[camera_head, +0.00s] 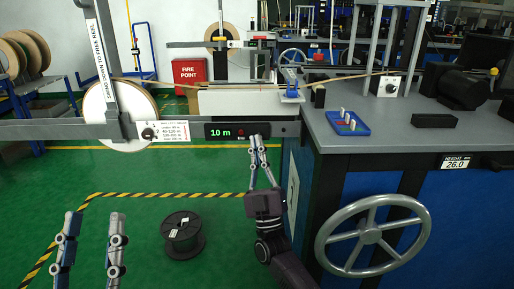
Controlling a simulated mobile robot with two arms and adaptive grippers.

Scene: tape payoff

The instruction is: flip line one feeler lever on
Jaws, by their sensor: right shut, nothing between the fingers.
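My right gripper (257,142) is shut and empty, pointing up with its tips at the right end of a black display (220,131) reading "10 m". A small red button (240,133) sits just left of the tips; I cannot tell whether they touch the panel. My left gripper (94,216) is open and empty at the lower left, above the green floor. A white box with a small switch (391,86) stands on the bench at right. I cannot tell which part is the line one feeler lever.
A grey rail (60,129) crosses the left, with a white reel (118,115) behind it. A grey handwheel (372,236) projects at lower right. A blue tray (347,124) lies on the bench.

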